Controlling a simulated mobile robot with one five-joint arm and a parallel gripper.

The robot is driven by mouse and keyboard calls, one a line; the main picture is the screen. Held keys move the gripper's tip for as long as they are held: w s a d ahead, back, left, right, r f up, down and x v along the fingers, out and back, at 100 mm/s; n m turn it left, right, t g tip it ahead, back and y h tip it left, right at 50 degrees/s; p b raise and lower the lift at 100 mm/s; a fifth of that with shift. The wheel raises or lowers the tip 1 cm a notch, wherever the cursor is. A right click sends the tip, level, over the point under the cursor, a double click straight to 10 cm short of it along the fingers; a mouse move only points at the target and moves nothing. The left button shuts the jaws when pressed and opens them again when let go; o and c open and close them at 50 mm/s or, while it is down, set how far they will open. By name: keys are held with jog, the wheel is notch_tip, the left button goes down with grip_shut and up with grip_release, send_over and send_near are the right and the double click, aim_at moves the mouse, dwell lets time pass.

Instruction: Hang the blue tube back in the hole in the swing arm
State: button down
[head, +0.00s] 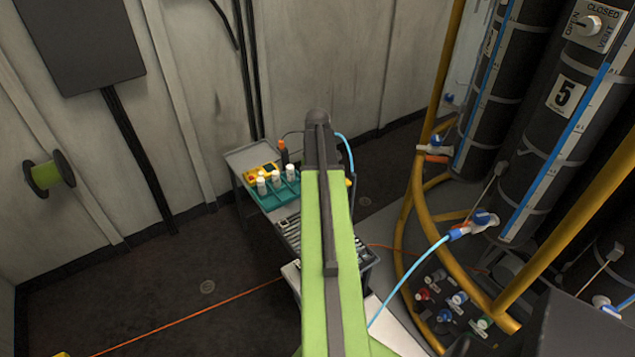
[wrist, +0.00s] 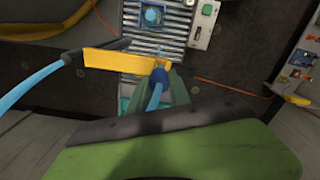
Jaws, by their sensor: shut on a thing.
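In the wrist view my gripper (wrist: 163,84) is shut on the blue tube (wrist: 154,98), close to its darker blue end piece (wrist: 158,75). That end piece is right beside the right end of the yellow swing arm (wrist: 115,59). I cannot tell whether it is in the hole, and the hole is not clearly visible. A light blue length of tube (wrist: 32,88) shows at the left. In the head view my green arm hides the gripper and most of the swing arm. A loop of blue tube (head: 348,152) shows right of the arm's dark end.
A grey cart (head: 246,160) with a teal rack (head: 279,196) and white-capped bottles stands beyond my arm. Yellow curved rails (head: 412,205) and black cylinders (head: 553,125) stand at the right. A blue hose (head: 408,272) hangs from a valve there. Floor at the left is mostly open.

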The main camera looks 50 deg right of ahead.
jog(key=shift+f+b, duration=1.15)
jog(key=shift+f, duration=0.25)
jog(key=shift+f+b, duration=0.25)
jog(key=shift+b, duration=0.05)
jog(key=c, duration=1.1)
grip_release()
jog(key=shift+r, duration=0.1)
jog(key=shift+o, duration=0.2)
jog(key=o, duration=0.5)
